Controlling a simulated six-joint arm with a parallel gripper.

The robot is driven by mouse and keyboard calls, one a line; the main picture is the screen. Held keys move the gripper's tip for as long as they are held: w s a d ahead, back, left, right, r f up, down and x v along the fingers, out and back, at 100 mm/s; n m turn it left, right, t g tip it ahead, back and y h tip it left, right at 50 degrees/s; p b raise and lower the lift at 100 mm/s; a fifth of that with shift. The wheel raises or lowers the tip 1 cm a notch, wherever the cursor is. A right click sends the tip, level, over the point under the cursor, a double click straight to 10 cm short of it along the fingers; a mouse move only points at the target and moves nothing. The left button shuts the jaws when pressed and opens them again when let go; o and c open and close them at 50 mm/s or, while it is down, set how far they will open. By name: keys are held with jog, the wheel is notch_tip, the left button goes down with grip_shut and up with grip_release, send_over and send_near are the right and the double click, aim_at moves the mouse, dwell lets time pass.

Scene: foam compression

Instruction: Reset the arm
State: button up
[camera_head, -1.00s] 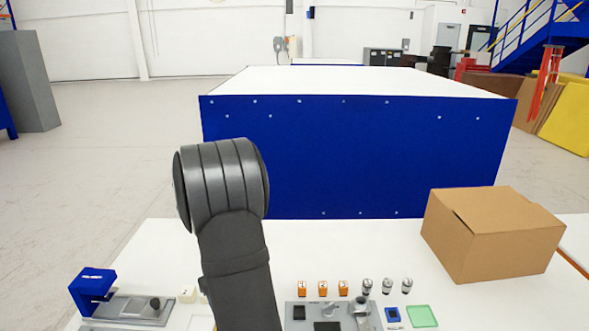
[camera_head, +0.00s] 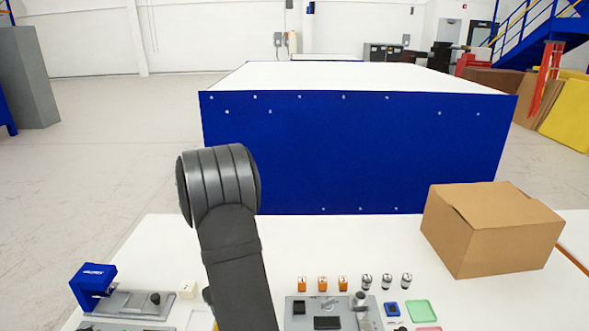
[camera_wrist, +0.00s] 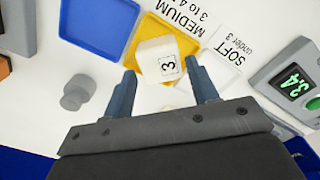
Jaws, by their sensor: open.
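My gripper (camera_wrist: 163,92) shows in the wrist view with its two blue-grey fingers apart and nothing between them. Past the fingertips, a white foam block marked 3 (camera_wrist: 160,60) lies at a yellow tray (camera_wrist: 152,28). I cannot tell the exact height of the gripper above the block. In the head view my dark arm (camera_head: 235,250) rises from the bottom edge and bends at the top. The gripper itself is not in the head view.
The white table (camera_head: 360,235) holds a blue clamp-like device (camera_head: 93,283), several small orange and grey pieces, a grey fixture and a cardboard box (camera_head: 490,230) at right. The wrist view shows a blue tray (camera_wrist: 100,25), a grey knob-like piece (camera_wrist: 77,92) and a display reading 3.4 (camera_wrist: 294,85).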

jog(key=s+d+r, duration=0.2)
jog(key=d+r, duration=0.6)
jog(key=d, duration=0.3)
jog(key=w+a+r+n, duration=0.1)
jog(key=w+a+n, duration=0.25)
jog(key=a, duration=0.55)
jog(key=w+a+r+n, duration=0.1)
jog(key=w+a+n, duration=0.1)
jog(key=w+a, duration=0.5)
jog(key=s+a+f+n, duration=0.1)
jog(key=a, duration=0.9)
jog(key=s+a+f+n, duration=0.1)
jog(key=a+n, duration=0.1)
jog(key=a, duration=0.7)
jog(key=shift+s+a+f, duration=0.3)
jog(key=shift+a+f, duration=0.05)
jog(key=shift+n, duration=0.25)
jog(key=d+r+m, duration=0.2)
jog(key=d+m, duration=0.2)
jog(key=d, duration=1.7)
jog(key=shift+d, duration=0.15)
